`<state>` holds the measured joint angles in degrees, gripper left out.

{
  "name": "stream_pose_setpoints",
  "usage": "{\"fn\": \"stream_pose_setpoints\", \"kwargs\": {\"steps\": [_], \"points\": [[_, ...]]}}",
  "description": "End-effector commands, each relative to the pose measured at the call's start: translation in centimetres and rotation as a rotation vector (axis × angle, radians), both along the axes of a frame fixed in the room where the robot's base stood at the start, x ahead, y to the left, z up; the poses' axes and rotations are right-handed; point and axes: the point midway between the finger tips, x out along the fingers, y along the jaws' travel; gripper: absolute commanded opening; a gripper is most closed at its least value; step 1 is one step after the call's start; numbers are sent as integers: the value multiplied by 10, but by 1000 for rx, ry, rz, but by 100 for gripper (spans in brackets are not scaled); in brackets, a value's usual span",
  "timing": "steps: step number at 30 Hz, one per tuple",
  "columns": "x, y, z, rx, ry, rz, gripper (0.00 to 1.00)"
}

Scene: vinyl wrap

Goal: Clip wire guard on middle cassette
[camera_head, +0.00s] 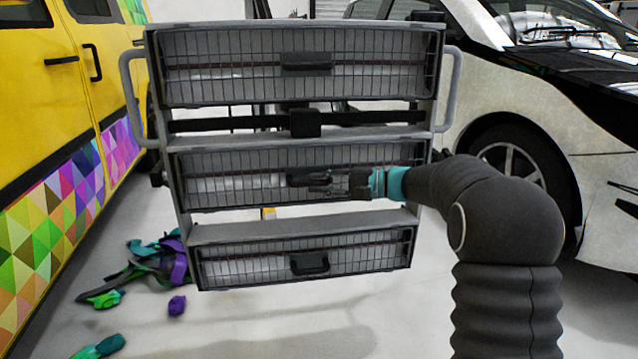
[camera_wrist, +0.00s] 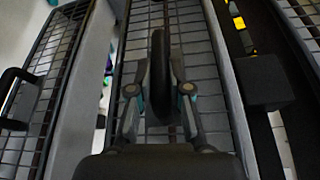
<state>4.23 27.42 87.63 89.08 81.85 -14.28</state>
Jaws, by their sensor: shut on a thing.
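A grey rack holds three stacked cassettes, each with a black wire guard on its front. The middle guard (camera_head: 240,178) sits across the middle cassette and looks level with its frame; I cannot tell whether it is clipped. My gripper (camera_head: 325,183) is at the middle guard's dark handle (camera_head: 305,177), coming from the right. In the wrist view, the fingers of my gripper (camera_wrist: 158,100) are closed around the black handle (camera_wrist: 157,65), with the guard's wires (camera_wrist: 178,25) behind it. The fingers hide part of the handle.
The top guard (camera_head: 215,65) and bottom guard (camera_head: 250,268) cover their cassettes. A black strap with a block (camera_head: 305,122) runs between the top and middle cassettes. A yellow vehicle (camera_head: 50,90) stands left, a white car (camera_head: 590,130) right. Vinyl scraps (camera_head: 165,265) lie on the floor.

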Motion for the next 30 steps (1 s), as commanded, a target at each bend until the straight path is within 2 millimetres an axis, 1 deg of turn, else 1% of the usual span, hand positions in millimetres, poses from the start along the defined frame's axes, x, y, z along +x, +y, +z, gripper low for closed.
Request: {"fn": "stream_pose_setpoints", "kwargs": {"steps": [2,3,6,15,19,23,30], "points": [[0,0,1,1,-1,-1,0],[0,0,1,1,-1,-1,25],[0,0,1,1,-1,-1,47],[0,-1,0,0,0,-1,47],[-1,-10,0,0,0,-2,47],[-5,-30,2,-1,0,-4,47],[-15,-77,6,0,-1,-4,47]]}}
